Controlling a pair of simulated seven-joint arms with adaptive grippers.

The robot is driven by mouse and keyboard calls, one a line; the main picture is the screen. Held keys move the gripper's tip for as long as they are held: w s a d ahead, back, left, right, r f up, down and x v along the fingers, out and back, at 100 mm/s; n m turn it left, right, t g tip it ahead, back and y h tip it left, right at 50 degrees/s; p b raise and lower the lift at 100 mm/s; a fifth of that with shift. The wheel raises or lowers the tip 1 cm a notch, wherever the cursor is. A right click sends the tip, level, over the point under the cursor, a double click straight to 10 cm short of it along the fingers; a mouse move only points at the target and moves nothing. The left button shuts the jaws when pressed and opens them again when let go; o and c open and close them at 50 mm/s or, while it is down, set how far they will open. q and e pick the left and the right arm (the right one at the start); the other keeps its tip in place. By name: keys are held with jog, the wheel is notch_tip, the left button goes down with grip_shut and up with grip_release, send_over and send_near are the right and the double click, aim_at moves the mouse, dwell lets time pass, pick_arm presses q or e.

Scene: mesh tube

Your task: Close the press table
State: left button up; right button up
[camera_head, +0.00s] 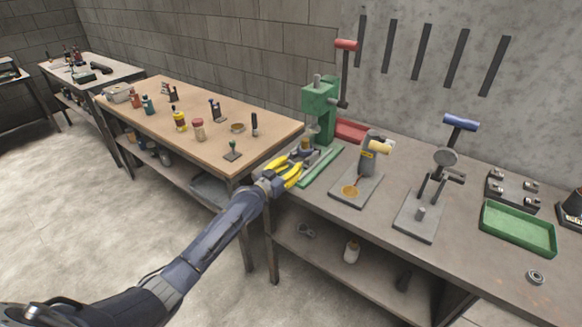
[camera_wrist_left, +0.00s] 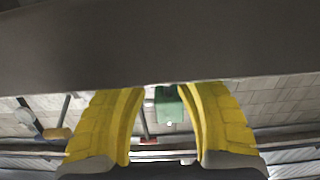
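The press is green, with a red-handled lever (camera_head: 344,75) and a green body (camera_head: 319,102), on the grey bench. Its long green base (camera_head: 320,166) reaches toward the bench's left front edge. A small dark and brass part (camera_head: 306,146) sits under the body. My left gripper (camera_head: 290,168) has yellow fingers and is at the near left end of the base. The fingers stand apart in the left wrist view (camera_wrist_left: 163,92), with the press's green body (camera_wrist_left: 168,105) seen between them. A dark band hides the fingertips there, so I cannot tell contact. My right gripper is not in view.
To the right stand a small press with a cream handle (camera_head: 380,146), a blue-handled press (camera_head: 460,122) and a green tray (camera_head: 519,228). A red bin (camera_head: 351,131) is behind. A wooden bench (camera_head: 200,107) with bottles is left.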

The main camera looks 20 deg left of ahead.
pick_arm(q)
jog(key=o, duration=0.8)
jog(key=shift+a, duration=0.25)
jog(key=v, duration=1.2)
